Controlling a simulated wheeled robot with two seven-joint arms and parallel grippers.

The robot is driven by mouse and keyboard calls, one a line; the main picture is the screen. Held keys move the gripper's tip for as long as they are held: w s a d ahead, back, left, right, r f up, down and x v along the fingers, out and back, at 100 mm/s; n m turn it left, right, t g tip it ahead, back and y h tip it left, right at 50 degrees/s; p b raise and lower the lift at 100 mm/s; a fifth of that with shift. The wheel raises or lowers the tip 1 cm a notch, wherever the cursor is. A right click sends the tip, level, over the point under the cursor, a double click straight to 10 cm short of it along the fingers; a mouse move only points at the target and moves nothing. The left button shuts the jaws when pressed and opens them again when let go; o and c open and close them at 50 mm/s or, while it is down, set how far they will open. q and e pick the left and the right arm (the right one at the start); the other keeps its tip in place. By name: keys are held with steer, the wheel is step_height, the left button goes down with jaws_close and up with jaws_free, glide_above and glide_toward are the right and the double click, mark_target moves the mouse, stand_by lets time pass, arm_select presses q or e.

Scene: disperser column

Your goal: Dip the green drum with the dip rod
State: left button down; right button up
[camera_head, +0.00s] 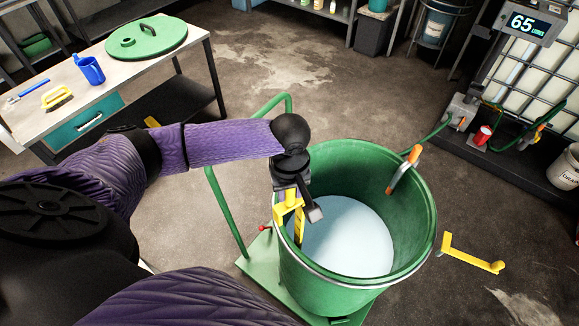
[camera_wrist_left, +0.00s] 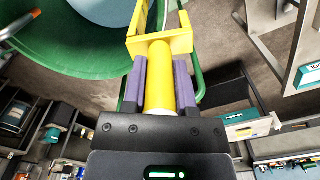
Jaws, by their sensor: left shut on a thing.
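The green drum (camera_head: 345,293) stands open and upright, with pale liquid (camera_head: 350,240) inside. In the left wrist view the drum's wall and rim (camera_wrist_left: 50,55) show at the upper left. My left gripper (camera_head: 295,198) is at the drum's left rim, shut on the yellow dip rod (camera_head: 299,228). In the left wrist view my left gripper (camera_wrist_left: 160,85) has its purple fingers on either side of the rod's yellow handle (camera_wrist_left: 160,65). The rod's yellow part hangs inside the drum near the left wall. I cannot tell whether its lower end touches the liquid. My right gripper is out of view.
A grey-and-orange nozzle (camera_head: 403,172) hangs on the drum's right rim. The drum stands on a green trolley (camera_head: 255,262). A yellow bracket (camera_head: 470,255) shows right of the drum. A table (camera_head: 150,88) holds a green lid (camera_head: 146,38), blue jug (camera_head: 90,69) and brush (camera_head: 57,97). A display (camera_head: 527,26) reads 65.

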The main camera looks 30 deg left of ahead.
arm_select(q)
step_height(320, 180, up, 26)
steer(key=p, duration=0.9)
steer(key=shift+r, duration=0.15)
steer(key=shift+s+d, duration=0.1)
stand_by(0.6)
